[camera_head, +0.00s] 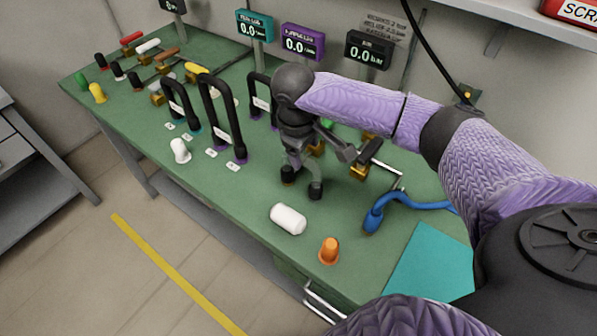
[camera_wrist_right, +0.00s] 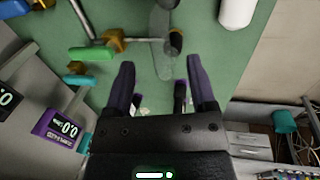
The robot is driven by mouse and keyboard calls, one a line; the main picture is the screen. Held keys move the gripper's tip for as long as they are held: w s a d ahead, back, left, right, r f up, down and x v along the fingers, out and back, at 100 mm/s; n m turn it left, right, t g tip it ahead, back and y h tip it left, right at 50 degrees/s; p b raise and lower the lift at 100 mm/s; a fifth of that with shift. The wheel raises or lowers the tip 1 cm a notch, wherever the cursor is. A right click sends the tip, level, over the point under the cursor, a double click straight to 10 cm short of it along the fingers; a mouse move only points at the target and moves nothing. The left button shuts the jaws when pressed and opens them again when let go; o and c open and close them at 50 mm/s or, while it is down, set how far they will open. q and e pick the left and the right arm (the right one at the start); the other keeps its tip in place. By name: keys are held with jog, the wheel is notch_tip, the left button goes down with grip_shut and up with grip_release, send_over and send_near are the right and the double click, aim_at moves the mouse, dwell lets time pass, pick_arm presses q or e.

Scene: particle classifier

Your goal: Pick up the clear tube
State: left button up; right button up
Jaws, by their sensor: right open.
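The clear tube (camera_wrist_right: 162,48) shows as a faint, see-through upright shape in the right wrist view, beyond my fingertips and roughly between them. In the head view I cannot make it out clearly; my right arm covers part of that area. My right gripper (camera_head: 299,158) hangs over the middle of the green table, near two black-topped pieces. Its two dark fingers (camera_wrist_right: 160,70) are spread apart in the wrist view, with nothing held between them. My left gripper is not in view.
A white capsule (camera_head: 288,219), an orange plug (camera_head: 329,250) and a blue hose (camera_head: 405,198) lie near the table's front right. Black arches (camera_head: 222,115) stand to the left. A teal sheet (camera_head: 432,268) lies at right. Pressure displays (camera_head: 302,42) stand behind.

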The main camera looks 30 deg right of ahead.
aim_at(305, 159)
jog(key=f, duration=0.1)
jog(key=f+b, duration=0.1)
jog(key=f, duration=0.2)
jog(key=shift+w+d+b, duration=0.25)
jog(key=shift+b, duration=0.1)
jog(key=shift+d+f, duration=0.1)
jog(key=shift+f, duration=0.35)
jog(key=shift+r, duration=0.1)
jog(key=shift+c, duration=0.4)
jog(key=shift+w, duration=0.1)
grip_shut()
